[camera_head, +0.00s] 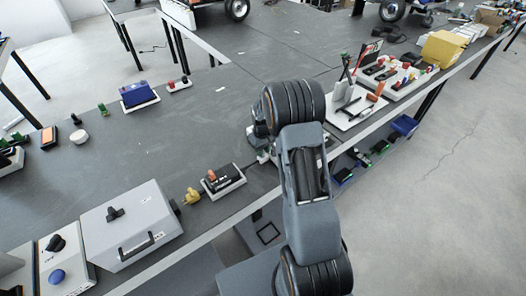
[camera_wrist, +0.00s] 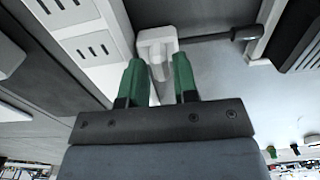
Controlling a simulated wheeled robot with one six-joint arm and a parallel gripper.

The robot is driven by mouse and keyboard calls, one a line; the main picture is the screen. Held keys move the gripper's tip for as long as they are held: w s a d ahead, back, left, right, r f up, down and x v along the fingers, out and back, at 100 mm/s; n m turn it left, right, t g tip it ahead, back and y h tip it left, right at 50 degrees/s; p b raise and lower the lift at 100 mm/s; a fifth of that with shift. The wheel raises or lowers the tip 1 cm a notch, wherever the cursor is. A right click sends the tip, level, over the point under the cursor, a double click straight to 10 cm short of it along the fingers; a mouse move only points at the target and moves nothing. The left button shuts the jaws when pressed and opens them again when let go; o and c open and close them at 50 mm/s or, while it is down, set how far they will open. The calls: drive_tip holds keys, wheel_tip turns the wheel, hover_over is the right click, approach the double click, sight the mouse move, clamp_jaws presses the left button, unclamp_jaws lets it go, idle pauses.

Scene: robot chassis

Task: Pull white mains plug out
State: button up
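In the wrist view, the white plug (camera_wrist: 157,42) is beyond my gripper (camera_wrist: 159,66), with a pale narrower part running down between its two green fingers. The fingers stand apart on either side of this part. I cannot tell whether they touch it or grip it. A dark rod-like piece (camera_wrist: 215,38) extends right from near the plug's head. Whether the plug sits in a socket does not show clearly. In the head view, my arm covers most of the gripper area, and a small white piece (camera_head: 263,157) shows at its left edge.
Left of my arm on the dark table (camera_head: 150,150) are a white-based black unit (camera_head: 224,181), a yellow plug (camera_head: 192,196) and a large grey box with a handle (camera_head: 130,224). A white tray with tools (camera_head: 350,108) stands to the right. The table's middle is mostly clear.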

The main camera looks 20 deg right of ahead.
drive_tip(key=shift+f, duration=0.65)
clamp_jaws()
